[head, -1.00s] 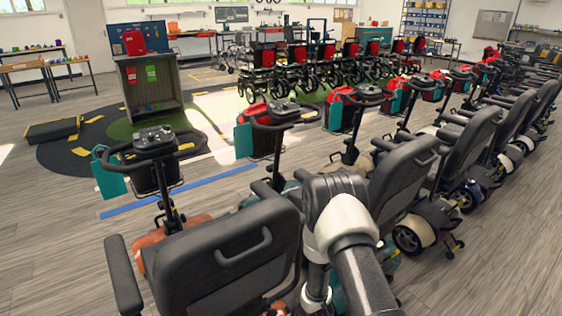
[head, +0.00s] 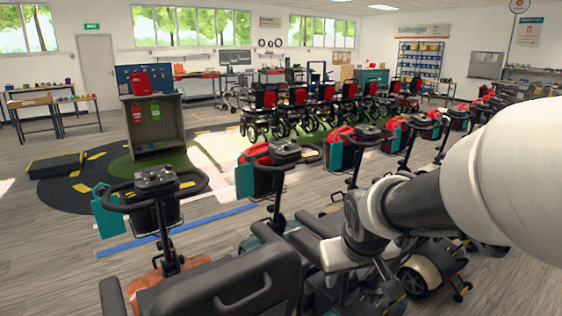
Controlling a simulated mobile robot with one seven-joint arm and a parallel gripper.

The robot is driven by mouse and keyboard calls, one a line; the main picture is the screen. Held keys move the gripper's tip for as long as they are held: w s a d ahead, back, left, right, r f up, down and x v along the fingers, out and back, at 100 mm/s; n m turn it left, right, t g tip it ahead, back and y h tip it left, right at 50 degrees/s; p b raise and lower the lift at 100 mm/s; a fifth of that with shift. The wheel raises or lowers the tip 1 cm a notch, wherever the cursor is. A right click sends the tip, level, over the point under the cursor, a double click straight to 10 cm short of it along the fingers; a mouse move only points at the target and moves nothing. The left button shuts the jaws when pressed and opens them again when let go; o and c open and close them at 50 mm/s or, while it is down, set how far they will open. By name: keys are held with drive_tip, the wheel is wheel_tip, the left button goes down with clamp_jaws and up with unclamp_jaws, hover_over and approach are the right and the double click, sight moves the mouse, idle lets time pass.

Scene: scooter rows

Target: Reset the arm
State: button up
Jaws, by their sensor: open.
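My arm reaches in from the right edge of the head view. Its large white link (head: 510,170) is close to the camera. A dark grey link (head: 425,205) with a pale ring runs left from it to a dark joint (head: 365,225), where the arm bends downward among the scooter seats. I cannot make out my gripper or its fingers there. The nearest scooter (head: 225,292) has a black seat and an orange body. It stands directly in front, left of the arm.
A row of scooters runs from the front to the far right, with a red basket (head: 255,155) on one. A grey cabinet (head: 155,125) stands back left, near a black box (head: 55,165). The left floor (head: 50,240) is clear.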

drive_tip(key=s+r+m, duration=0.1)
drive_tip(key=s+r, duration=0.3)
drive_tip(key=s, duration=0.4)
drive_tip(key=s+r+m, duration=0.1)
drive_tip(key=s+r, duration=0.3)
drive_tip(key=s, duration=0.4)
wheel_tip(320, 180, up, 19)
drive_tip(key=p, duration=1.9)
drive_tip(key=shift+d+p, duration=0.25)
drive_tip(key=shift+p, duration=0.05)
